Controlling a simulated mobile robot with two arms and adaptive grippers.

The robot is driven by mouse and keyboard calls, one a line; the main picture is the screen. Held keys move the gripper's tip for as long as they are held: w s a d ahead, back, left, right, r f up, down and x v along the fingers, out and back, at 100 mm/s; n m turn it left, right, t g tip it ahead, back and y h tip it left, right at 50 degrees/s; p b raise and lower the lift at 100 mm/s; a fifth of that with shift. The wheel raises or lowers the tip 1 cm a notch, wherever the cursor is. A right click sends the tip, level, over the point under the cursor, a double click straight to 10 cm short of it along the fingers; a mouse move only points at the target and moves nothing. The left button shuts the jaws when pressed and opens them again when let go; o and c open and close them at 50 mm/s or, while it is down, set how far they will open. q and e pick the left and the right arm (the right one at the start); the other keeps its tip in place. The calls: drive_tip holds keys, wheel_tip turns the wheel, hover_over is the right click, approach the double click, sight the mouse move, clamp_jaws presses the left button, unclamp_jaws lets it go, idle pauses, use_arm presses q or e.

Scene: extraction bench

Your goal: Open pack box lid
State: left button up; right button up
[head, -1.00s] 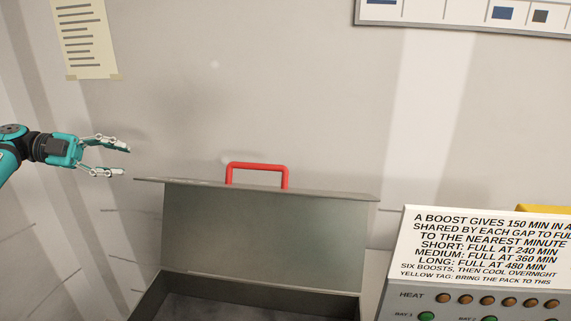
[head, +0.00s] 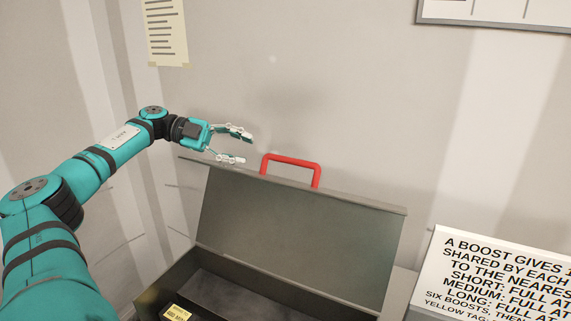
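The pack box (head: 168,283) is a dark grey-green metal box at the lower middle of the head view. Its lid (head: 300,240) stands raised at the back, with the inside facing me. A red handle (head: 291,160) sticks up behind the lid's upper edge. My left gripper (head: 240,146) is open and empty, above the lid's upper left corner and left of the red handle. From this view I cannot tell whether a fingertip touches the lid. My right gripper is out of view.
A dark item with a yellow label (head: 176,313) lies inside the box at the front left. A white sign panel (head: 495,270) stands to the right of the box. A paper notice (head: 166,30) and a framed board (head: 490,12) hang on the wall behind.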

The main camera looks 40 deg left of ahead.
sight(280, 157)
use_arm(q)
drive_tip(key=p+x, duration=0.1)
drive_tip(key=x, duration=0.2)
drive_tip(key=p+x, duration=0.1)
drive_tip(key=x, duration=0.2)
drive_tip(key=p+x, duration=0.2)
drive_tip(key=x, duration=0.2)
drive_tip(key=shift+d+r, duration=0.15)
drive_tip(key=shift+r, duration=0.15)
drive_tip(key=shift+w+d+f, duration=0.2)
drive_tip(key=shift+w+d, duration=0.15)
drive_tip(key=shift+d+f, duration=0.1)
drive_tip(key=c, duration=0.4)
clamp_jaws()
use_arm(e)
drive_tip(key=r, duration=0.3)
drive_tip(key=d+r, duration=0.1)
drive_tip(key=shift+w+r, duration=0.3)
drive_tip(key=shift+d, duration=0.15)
